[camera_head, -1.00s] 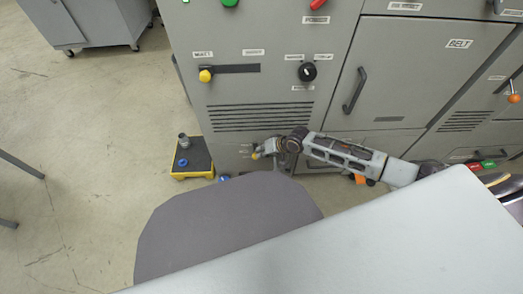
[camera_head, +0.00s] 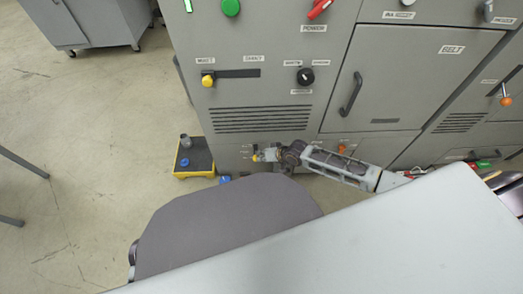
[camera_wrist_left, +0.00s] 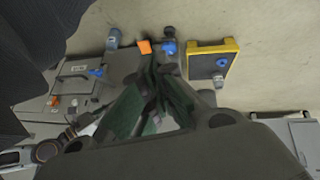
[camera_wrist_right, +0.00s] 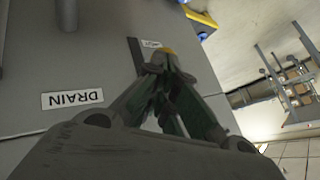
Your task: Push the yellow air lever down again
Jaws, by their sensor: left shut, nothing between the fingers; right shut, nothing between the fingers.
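The yellow air lever (camera_head: 254,157) is low on the grey machine's front in the head view, at the tip of my right gripper (camera_head: 262,154). My right gripper is shut and empty. In the right wrist view, its fingertips (camera_wrist_right: 160,66) hide most of the lever, and only a bit of the yellow (camera_wrist_right: 168,50) shows past them beside a dark slot. I cannot tell whether they touch. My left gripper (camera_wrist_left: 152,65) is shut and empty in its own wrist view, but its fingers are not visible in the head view.
Another yellow knob (camera_head: 207,80) sits at the left end of a slot higher up. A black dial (camera_head: 306,76) is to its right. A yellow-rimmed tray (camera_head: 180,175) stands on the floor left of the machine. A grey tabletop (camera_head: 350,245) fills the near right.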

